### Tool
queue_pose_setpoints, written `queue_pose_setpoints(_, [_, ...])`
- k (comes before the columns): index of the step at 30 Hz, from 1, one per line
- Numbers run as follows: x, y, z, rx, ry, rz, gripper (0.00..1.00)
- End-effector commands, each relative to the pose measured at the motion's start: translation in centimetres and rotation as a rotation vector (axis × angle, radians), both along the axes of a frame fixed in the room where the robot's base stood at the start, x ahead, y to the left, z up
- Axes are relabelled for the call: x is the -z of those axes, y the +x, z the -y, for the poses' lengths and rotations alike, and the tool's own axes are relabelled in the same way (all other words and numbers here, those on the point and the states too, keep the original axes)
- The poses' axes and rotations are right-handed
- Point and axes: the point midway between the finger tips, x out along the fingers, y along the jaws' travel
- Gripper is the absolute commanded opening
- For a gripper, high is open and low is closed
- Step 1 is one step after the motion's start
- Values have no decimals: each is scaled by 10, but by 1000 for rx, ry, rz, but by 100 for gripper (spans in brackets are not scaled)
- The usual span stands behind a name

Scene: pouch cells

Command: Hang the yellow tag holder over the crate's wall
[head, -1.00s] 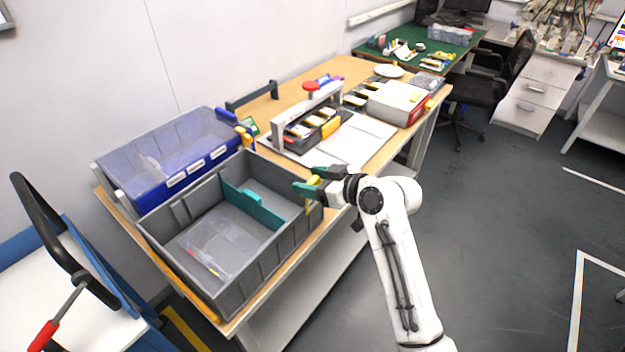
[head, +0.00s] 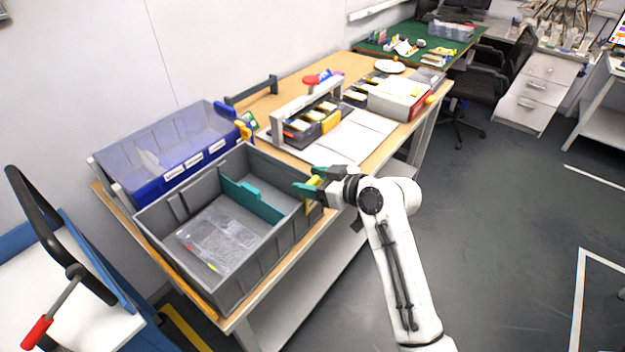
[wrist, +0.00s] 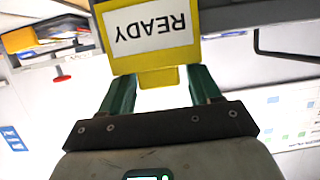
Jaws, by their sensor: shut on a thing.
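The yellow tag holder (wrist: 152,76) carries a white card reading READY, upside down in the wrist view. My gripper (wrist: 158,84) is shut on its lower part in that view, with a green finger on each side. In the head view my gripper (head: 307,182) is at the right wall of the grey crate (head: 272,262), near its far corner. In the wrist view a grey wall (wrist: 262,16) passes behind the holder. I cannot tell whether the holder touches or straddles it.
The crate has a teal divider (head: 250,200) and a clear bag (head: 215,240) inside. A blue bin (head: 165,160) stands behind it. A dark carrier with a grey handle (head: 305,115) and white sheets (head: 350,135) lie farther along the bench.

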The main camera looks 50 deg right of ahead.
Motion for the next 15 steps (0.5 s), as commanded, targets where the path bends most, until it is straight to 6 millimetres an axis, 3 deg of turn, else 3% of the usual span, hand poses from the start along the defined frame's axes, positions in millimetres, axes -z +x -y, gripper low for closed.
queue_pose_setpoints(15, [13,0,0,0,0,0,34])
